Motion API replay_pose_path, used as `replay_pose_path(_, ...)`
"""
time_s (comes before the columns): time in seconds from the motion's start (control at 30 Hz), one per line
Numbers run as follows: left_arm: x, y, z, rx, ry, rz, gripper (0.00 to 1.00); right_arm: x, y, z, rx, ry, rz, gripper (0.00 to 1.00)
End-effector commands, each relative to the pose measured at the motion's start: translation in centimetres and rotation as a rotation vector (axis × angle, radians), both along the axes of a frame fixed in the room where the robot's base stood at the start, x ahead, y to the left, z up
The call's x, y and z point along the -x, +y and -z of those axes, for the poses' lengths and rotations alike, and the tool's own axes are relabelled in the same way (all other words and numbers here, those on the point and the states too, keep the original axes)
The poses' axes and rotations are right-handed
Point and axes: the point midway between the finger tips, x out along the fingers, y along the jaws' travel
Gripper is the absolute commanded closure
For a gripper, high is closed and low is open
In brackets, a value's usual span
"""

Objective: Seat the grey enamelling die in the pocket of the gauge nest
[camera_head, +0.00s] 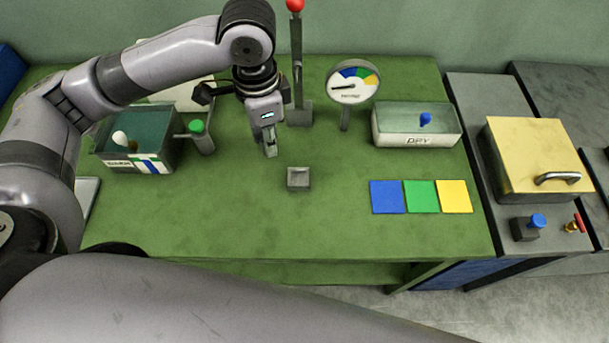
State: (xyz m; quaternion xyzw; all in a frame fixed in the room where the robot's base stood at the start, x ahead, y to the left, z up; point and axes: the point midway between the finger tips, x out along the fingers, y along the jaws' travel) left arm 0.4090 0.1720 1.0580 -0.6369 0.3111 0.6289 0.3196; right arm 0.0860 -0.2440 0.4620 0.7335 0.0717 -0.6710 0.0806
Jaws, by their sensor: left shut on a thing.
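My left gripper (269,146) points down over the green table and is shut on a small grey piece, which I take to be the grey enamelling die (271,150); the fingers hide most of it. The gauge nest (298,180) appears to be the small grey block with a square, empty-looking recess in its top. It sits on the table just in front of and to the right of the gripper. The held piece is apart from it, behind and to the left. My right gripper is not in view.
A lever post with a red knob (296,60) and a round dial gauge (352,84) stand behind. A bin (150,165) and a green-topped cylinder (200,135) stand left. A tray marked DRY (416,140) and coloured squares (420,196) lie right. The table front is clear.

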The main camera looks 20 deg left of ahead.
Motion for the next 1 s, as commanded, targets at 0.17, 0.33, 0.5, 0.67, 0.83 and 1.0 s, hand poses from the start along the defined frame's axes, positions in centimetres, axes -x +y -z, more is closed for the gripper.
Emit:
replay_pose_path(0.17, -1.2, -0.8, -0.6, -0.006, 0.000, 0.432, 1.00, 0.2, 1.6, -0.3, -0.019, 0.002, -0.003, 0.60)
replay_pose_path(0.33, -2.3, -1.6, -1.0, -0.013, 0.002, 0.851, 1.00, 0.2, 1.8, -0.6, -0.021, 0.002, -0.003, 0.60)
replay_pose_path(0.5, -3.2, -2.3, -1.4, -0.019, 0.006, 1.268, 1.00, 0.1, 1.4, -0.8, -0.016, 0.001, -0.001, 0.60)
replay_pose_path(0.67, -4.0, -3.1, -1.8, -0.020, 0.010, 1.653, 1.00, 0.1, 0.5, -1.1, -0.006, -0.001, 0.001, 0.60)
replay_pose_path(0.83, -4.7, -3.7, -2.1, -0.020, 0.014, 1.997, 1.00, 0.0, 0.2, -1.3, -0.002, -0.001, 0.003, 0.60)
replay_pose_path(1.0, -5.1, -4.1, -2.3, -0.016, 0.017, 2.227, 1.00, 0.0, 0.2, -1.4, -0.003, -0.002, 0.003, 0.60)
